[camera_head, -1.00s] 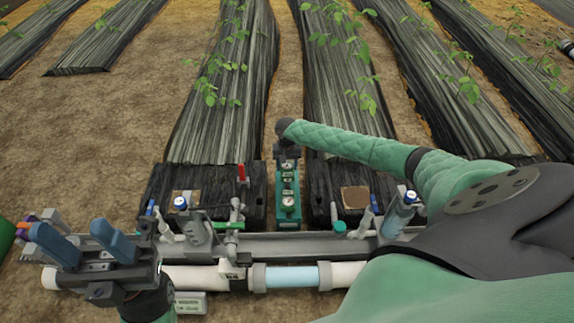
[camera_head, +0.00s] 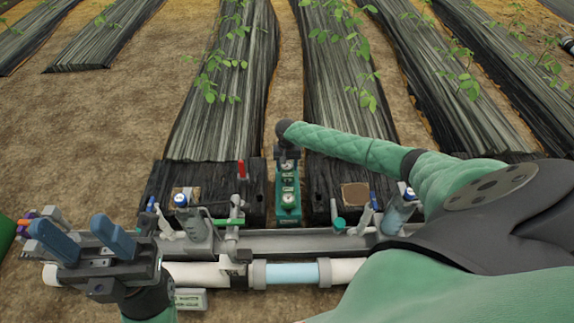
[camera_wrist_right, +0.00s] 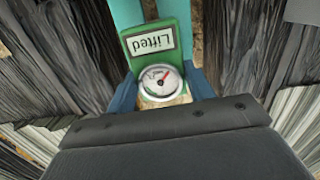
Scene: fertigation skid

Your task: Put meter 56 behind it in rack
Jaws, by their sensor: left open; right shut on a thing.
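The number 56 cannot be read. In the head view, the right gripper (camera_head: 287,153) points down over the teal rack (camera_head: 288,214), between the two dark beds. Small dials show in line below the gripper. Whether the held meter touches the rack is unclear. Teal strips (camera_wrist_right: 128,12) show beyond the meter in the wrist view. My left gripper (camera_head: 84,240) is open and empty at the lower left.
A grey rail (camera_head: 340,241) and white pipe (camera_head: 195,275) with a clear blue section run across the front. A red-handled valve (camera_head: 241,170), a green-handled valve (camera_head: 228,222) and blue-topped filters (camera_head: 181,200) stand near the rack. Bare soil lies behind it.

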